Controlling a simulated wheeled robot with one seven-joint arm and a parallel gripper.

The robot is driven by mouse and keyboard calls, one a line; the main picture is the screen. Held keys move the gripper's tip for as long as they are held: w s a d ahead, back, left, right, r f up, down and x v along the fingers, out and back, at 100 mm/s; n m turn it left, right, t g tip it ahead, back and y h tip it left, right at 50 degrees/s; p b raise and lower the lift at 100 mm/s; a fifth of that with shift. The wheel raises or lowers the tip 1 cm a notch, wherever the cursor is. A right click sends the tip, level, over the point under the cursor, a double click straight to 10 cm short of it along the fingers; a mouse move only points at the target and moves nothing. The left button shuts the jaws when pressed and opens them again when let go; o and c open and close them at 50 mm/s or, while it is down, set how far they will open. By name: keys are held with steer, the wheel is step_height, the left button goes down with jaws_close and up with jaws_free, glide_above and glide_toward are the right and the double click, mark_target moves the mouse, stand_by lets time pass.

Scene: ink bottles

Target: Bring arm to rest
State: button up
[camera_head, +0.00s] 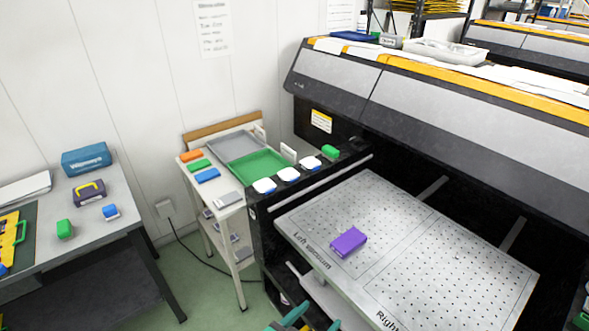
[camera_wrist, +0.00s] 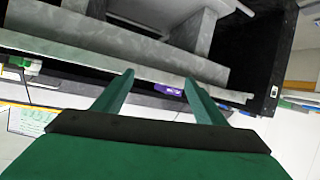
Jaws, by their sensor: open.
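My gripper (camera_wrist: 158,88) shows in the wrist view with its two green fingers spread apart and nothing between them. In the head view, green parts of my gripper (camera_head: 292,318) show at the bottom edge, low in front of the printer bed. The wrist view looks at the grey edge of the bed from close by, and a small purple patch (camera_wrist: 168,90) shows beyond the fingertips. In the head view a purple block (camera_head: 348,241) lies on the perforated bed (camera_head: 420,250), near the words "Left vacuum".
A large printer (camera_head: 440,95) stands over the bed. White-topped bottles (camera_head: 288,174) and a green one (camera_head: 330,151) line its side ledge. A small cart (camera_head: 228,185) holds a green tray (camera_head: 258,165). A table (camera_head: 90,235) at left carries several items. Green floor shows between table and cart.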

steer(key=s+a+f+n+t+y, duration=0.1)
steer(key=s+a+f+n+y, duration=0.25)
steer(key=s, duration=0.25)
steer(key=s+a+f+n+t+y, duration=0.1)
steer(key=s+a+f+n+y, duration=0.15)
steer(key=s+f, duration=0.3)
steer(key=s+r+t+y, duration=0.1)
steer(key=s+r, duration=0.3)
steer(key=s, duration=0.3)
steer(key=s+r+t+y, duration=0.1)
steer(key=s+r, duration=0.3)
steer(key=s, duration=0.4)
steer(key=shift+s+d+r+t, duration=0.15)
steer(key=shift+s+d+t, duration=0.05)
steer(key=shift+t, duration=0.2)
